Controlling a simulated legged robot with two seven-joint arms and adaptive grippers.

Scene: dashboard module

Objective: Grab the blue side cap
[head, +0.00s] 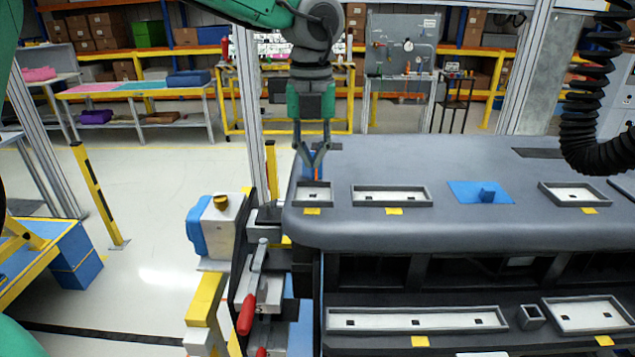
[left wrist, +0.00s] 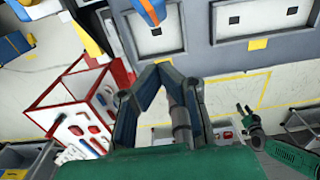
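A blue piece with an orange stripe (head: 312,172) stands on the dashboard's far left corner, behind a small grey tray. It shows cut off at the top edge of the left wrist view (left wrist: 152,10). My left gripper (head: 313,164) points down in front of it, with its fingertips drawn together. In the left wrist view the tips (left wrist: 160,68) meet with nothing visible between them and are apart from the blue piece.
The grey dashboard (head: 440,230) carries several shallow trays, including a long one (head: 415,319) on the lower ledge. A white box with a blue side (head: 197,228) and red-handled clamps (head: 246,313) stand left of it. A black coiled hose (head: 590,135) hangs at right.

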